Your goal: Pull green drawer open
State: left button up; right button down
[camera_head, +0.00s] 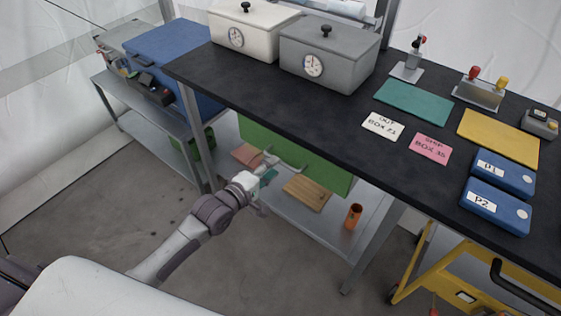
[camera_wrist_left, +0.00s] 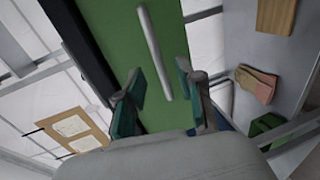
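The green drawer (camera_head: 328,172) hangs under the black-topped table, its green front also filling the middle of the left wrist view (camera_wrist_left: 115,25). Its pale bar handle (camera_wrist_left: 154,52) runs lengthwise in that view, and in the head view the handle (camera_head: 288,164) is partly behind my gripper. My left gripper (camera_head: 265,178) is close in front of the drawer front. In the left wrist view its teal-padded fingers (camera_wrist_left: 160,92) are spread apart, with the handle's near end between them; I cannot tell whether they touch it. My right gripper is not in view.
A lower shelf (camera_head: 325,225) holds a wooden board (camera_head: 307,193), an orange cup (camera_head: 354,216) and a pinkish item (camera_head: 246,155). The table (camera_head: 330,120) carries two boxes with dials, mats and blue cases. A table leg (camera_head: 193,135) stands left of my gripper. A yellow cart (camera_head: 440,270) is at right.

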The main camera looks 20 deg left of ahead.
pick_arm(q)
jog(key=shift+x, duration=2.2)
jog(key=shift+c, duration=0.3)
grip_shut()
